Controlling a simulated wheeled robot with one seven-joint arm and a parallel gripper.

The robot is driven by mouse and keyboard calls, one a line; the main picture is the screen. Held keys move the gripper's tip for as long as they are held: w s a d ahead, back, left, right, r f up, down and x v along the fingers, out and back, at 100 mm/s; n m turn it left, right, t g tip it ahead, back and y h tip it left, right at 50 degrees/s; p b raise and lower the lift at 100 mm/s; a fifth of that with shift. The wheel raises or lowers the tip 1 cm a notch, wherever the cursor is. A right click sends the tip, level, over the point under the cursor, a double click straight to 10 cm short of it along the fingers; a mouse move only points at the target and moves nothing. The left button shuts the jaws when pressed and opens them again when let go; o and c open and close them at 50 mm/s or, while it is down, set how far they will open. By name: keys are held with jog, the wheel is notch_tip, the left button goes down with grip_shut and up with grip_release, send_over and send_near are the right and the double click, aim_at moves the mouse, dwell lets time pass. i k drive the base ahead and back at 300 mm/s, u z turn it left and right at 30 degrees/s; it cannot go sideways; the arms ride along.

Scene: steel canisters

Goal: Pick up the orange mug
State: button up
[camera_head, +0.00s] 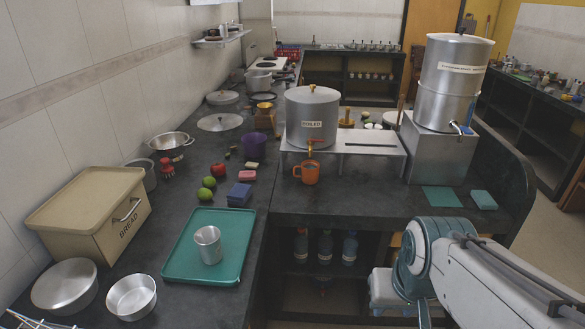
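The orange mug (310,173) stands upright on the dark counter, in front of the steel canister labelled BOILED (312,135) and below its tap. Its handle points to the left in the picture. The mug shows almost whole and nothing stands in front of it. My arm comes in at the lower right, well apart from the mug. My gripper does not show in this view, so I cannot see its fingers.
The canister stands on a low metal stand (290,160). Left of the mug lie a blue block (239,194), a pink block (247,176) and green fruit (206,194). A teal tray (180,262) holds a metal cup (208,244). Counter in front of the mug is clear.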

aim_at(306, 172)
jog(key=u, duration=0.05)
jog(key=i, duration=1.65)
